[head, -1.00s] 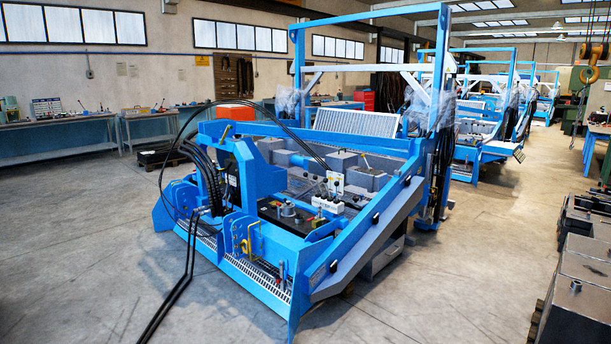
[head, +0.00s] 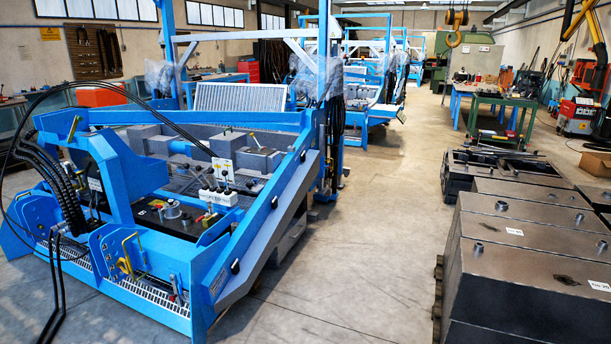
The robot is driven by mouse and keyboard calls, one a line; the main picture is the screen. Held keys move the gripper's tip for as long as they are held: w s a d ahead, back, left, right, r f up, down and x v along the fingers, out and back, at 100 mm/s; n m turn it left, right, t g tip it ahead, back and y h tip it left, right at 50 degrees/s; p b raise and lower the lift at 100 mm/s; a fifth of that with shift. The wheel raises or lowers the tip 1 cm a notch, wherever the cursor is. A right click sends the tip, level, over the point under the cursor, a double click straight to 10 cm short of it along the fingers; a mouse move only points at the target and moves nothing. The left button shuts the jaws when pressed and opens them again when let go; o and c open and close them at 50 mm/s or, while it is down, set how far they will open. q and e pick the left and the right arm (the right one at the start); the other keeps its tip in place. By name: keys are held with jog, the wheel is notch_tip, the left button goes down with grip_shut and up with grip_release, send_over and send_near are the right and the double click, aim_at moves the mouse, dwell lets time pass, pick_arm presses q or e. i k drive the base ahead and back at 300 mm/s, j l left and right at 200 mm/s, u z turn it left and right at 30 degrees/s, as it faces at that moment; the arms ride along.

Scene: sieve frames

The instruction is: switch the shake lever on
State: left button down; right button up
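A blue sieve-frame machine (head: 265,225) fills the left half of the head view. Near its middle is a small white panel (head: 221,166) with thin levers around it, above a white block (head: 220,198). A short lever (head: 254,139) stands on a grey box behind that panel. A yellow handle (head: 124,265) is at the machine's front left. I cannot tell which of these is the shake lever, or its position. Neither of my grippers is in view.
Dark metal blocks (head: 530,240) are stacked at the right. Open concrete floor (head: 370,230) lies between them and the machine. Black hoses (head: 55,290) hang at the machine's left front. More blue frames (head: 370,105) stand behind, and a green-legged table (head: 492,98) is at the back right.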

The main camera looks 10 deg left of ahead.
aim_at(186, 165)
jog(key=i+j+u, duration=0.15)
jog(key=i+j, duration=0.2)
jog(key=i, duration=0.45)
jog(key=i+j+u, duration=0.1)
jog(key=i+j, duration=0.15)
jog(key=i, duration=0.55)
jog(key=i+j+u, duration=0.15)
jog(key=i, duration=0.65)
jog(key=i+j+u, duration=0.15)
jog(key=i, duration=0.65)
